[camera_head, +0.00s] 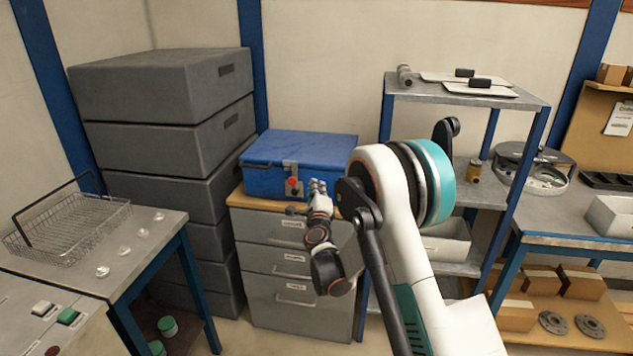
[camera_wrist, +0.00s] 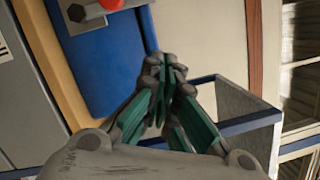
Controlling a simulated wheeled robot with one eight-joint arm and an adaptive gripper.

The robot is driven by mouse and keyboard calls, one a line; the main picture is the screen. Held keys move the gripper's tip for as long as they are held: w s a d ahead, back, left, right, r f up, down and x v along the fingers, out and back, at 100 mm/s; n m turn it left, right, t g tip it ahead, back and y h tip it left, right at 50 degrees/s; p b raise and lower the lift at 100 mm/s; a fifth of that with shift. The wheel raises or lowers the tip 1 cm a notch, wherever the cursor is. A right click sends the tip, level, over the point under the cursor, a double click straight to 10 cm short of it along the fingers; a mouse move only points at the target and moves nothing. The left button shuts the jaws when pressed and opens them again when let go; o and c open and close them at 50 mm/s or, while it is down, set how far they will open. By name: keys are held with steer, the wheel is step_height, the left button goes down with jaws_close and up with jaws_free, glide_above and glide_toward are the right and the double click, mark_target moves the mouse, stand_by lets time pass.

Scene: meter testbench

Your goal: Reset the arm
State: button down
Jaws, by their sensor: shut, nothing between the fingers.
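My white and teal arm rises in the middle of the head view. My gripper (camera_head: 318,187) is at its end, in front of the blue box (camera_head: 300,152) on the drawer cabinet. In the wrist view my gripper (camera_wrist: 168,72) has its teal-sided fingers together with nothing visible between them. The blue box (camera_wrist: 90,60) with its red knob (camera_wrist: 97,4) lies beyond the fingers there. The red knob also shows in the head view (camera_head: 293,182), just left of the fingertips. Whether the fingers touch the box cannot be told.
A stack of grey cases (camera_head: 160,90) stands left of the drawer cabinet (camera_head: 285,285). A metal shelf (camera_head: 470,95) with several items stands to the right. A table (camera_head: 150,255) with a wire basket (camera_head: 70,228) is at left, a workbench (camera_head: 560,210) at far right.

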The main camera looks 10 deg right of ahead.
stand_by(0.3)
steer(key=s+d+r+m+g+h, duration=0.45)
steer(key=s+d+r+m, duration=0.85)
steer(key=m, duration=0.6)
steer(key=s+d+r+m+g, duration=0.1)
steer(key=s+m+g, duration=0.1)
steer(key=s+m, duration=0.4)
steer(key=s+d+r+m+g, duration=0.1)
steer(key=s+d+r+m, duration=0.1)
steer(key=s+m, duration=0.4)
steer(key=s+a+f+m+g+y, duration=0.1)
steer(key=s+a+f+m+y, duration=0.1)
steer(key=s+m, duration=0.3)
steer(key=s+a+f+m+g+y, duration=0.2)
steer(key=s+f+m, duration=0.2)
steer(key=s, duration=0.9)
steer(key=s+a+f+m+g+y, duration=0.1)
steer(key=s+a+f+m+y, duration=0.1)
steer(key=s+m, duration=0.5)
steer(key=shift+s+a+f+m, duration=0.4)
steer(key=shift+s+a+f, duration=0.15)
steer(key=shift+s, duration=0.4)
steer(key=shift+g, duration=0.25)
